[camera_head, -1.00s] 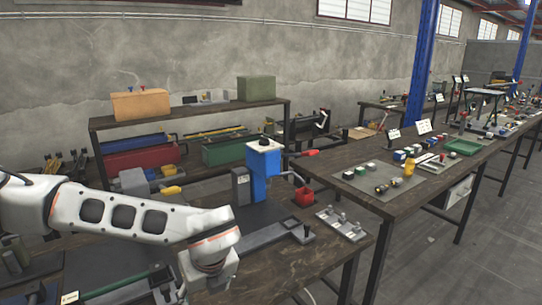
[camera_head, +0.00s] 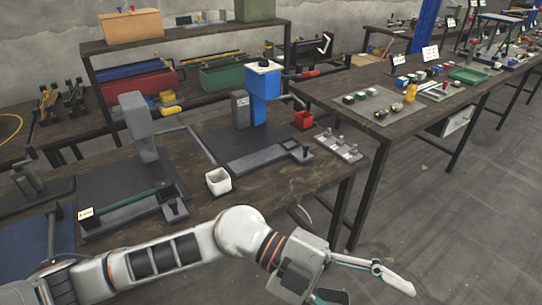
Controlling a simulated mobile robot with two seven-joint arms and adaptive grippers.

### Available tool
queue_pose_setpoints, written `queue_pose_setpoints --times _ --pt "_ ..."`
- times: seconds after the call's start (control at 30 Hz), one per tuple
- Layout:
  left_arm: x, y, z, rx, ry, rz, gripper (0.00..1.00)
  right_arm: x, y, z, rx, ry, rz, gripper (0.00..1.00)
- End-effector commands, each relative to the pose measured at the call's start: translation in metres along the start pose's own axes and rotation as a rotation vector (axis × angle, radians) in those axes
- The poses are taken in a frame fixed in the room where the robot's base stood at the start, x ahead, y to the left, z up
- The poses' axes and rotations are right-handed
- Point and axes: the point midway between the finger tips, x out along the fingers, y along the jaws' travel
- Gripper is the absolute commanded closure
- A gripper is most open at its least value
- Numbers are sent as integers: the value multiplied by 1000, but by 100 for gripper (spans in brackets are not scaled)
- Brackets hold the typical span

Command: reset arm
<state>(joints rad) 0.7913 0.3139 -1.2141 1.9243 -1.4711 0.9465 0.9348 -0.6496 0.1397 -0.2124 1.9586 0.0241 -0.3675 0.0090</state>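My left arm comes in from the lower left, and its gripper (camera_head: 372,292) is at the bottom right of centre. It is in front of the workbench edge, over the grey floor. One finger stretches to the right and the other shows low at the frame's bottom edge. They are spread apart, with nothing seen between them. My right gripper is not in view. A blue rivet press (camera_head: 264,98) with a red handle stands on the workbench (camera_head: 275,195). A grey press (camera_head: 139,125) with a yellow handle stands to its left.
A white square cup (camera_head: 218,181) stands near the bench's front edge. A red cup (camera_head: 303,119) is beside the blue press, and a metal fixture (camera_head: 338,146) lies at the right corner. A second table (camera_head: 440,110) holds small parts. The floor (camera_head: 440,220) at right is clear.

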Motion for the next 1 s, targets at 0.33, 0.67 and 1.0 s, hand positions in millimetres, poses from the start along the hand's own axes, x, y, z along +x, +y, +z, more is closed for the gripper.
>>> queue_pose_setpoints --times 0.33,0.67,1.0 --pt "-74 -91 29 -148 -22 -779 41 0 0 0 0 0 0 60" --pt "-212 -7 139 -480 -423 -1315 41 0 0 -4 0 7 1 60" --pt "-285 196 188 -882 -881 -1471 41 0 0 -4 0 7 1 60"
